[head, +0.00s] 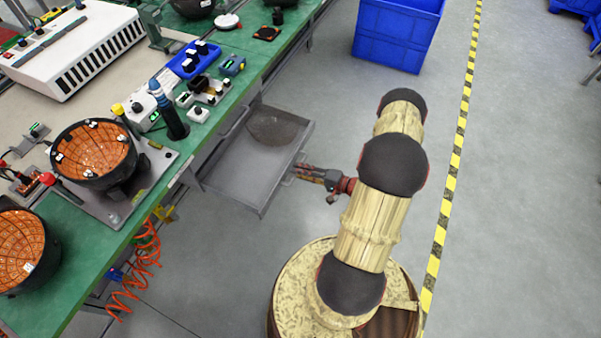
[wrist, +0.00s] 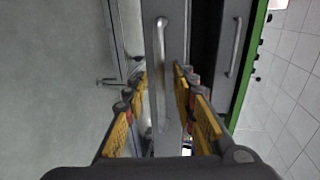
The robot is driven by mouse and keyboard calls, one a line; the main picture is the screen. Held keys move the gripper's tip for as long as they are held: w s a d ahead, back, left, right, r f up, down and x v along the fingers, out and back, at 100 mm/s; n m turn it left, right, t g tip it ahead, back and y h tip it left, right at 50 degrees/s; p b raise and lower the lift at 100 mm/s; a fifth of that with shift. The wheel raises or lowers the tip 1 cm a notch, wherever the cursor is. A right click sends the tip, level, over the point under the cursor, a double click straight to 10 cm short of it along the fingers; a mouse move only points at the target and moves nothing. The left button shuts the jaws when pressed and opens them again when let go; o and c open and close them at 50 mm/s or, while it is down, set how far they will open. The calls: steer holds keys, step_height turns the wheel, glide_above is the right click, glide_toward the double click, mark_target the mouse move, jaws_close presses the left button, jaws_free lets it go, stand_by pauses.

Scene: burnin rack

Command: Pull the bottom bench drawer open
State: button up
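In the head view the pulled-out grey bench drawer (head: 232,183) juts from under the green bench top, with a dark round dish (head: 272,127) inside. My gripper (head: 298,172) is at its front, coming from the right. In the wrist view, which is turned sideways, the drawer front (wrist: 176,45) has an upright-looking bar handle (wrist: 161,60). My gripper (wrist: 162,78) has its yellow fingers on either side of this handle, with space visible between fingers and bar. Contact cannot be made out. Another drawer front with a handle (wrist: 235,48) sits nearer the bench top and looks closed.
The green bench (head: 225,118) carries orange-lined bowls (head: 95,150), small instruments and a white unit (head: 75,50). A coiled orange hose (head: 135,270) hangs below its edge. A blue crate (head: 398,35) stands at the back. A yellow-black floor stripe (head: 457,150) runs right of my arm over clear floor.

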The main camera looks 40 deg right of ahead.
steer(key=v, duration=1.2)
stand_by(0.5)
